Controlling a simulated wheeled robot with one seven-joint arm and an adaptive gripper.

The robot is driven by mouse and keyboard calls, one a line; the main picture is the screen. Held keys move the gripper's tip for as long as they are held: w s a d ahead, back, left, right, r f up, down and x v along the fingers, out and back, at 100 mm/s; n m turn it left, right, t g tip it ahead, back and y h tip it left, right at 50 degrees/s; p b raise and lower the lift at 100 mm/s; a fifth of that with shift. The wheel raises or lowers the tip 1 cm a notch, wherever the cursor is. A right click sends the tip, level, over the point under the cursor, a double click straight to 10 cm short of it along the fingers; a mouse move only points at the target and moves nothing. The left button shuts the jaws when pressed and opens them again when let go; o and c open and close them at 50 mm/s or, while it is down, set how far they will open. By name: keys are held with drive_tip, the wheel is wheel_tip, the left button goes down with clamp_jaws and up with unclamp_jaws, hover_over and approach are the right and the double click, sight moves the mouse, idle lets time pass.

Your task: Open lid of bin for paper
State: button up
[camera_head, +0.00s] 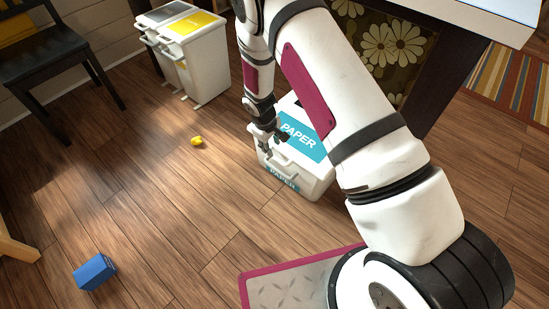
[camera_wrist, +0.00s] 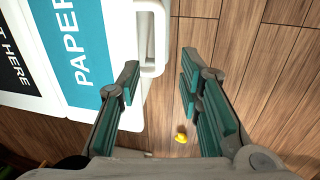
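The paper bin (camera_head: 318,182) is a white box with a teal "PAPER" label on its lid (camera_head: 300,138); the lid looks shut. A white loop handle (camera_head: 285,168) sticks out at its front edge. My gripper (camera_head: 274,143) is over this front part, and my arm hides some of the bin. In the wrist view the teal label (camera_wrist: 78,50) and the white handle (camera_wrist: 153,40) show at the upper left. My gripper (camera_wrist: 160,82) is open there, its two teal-padded fingers apart with nothing held. The handle lies just beyond the fingertips, nearer the left finger.
Two more bins, one yellow-topped (camera_head: 205,60) and one grey-topped (camera_head: 160,15), stand at the upper left by a black chair (camera_head: 60,50). A small yellow object (camera_head: 196,141) and a blue box (camera_head: 95,271) lie on the floor. A dark table leg (camera_head: 440,75) stands behind the paper bin.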

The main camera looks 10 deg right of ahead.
sight(275, 157)
drive_tip(key=f+b, duration=0.1)
drive_tip(key=f, duration=0.1)
drive_tip(key=d+f+b, duration=0.1)
drive_tip(key=f, duration=0.2)
drive_tip(key=w+f+b, duration=0.1)
drive_tip(key=f, duration=0.2)
drive_tip(key=shift+d+f, duration=0.15)
drive_tip(key=shift+d, duration=0.05)
clamp_jaws()
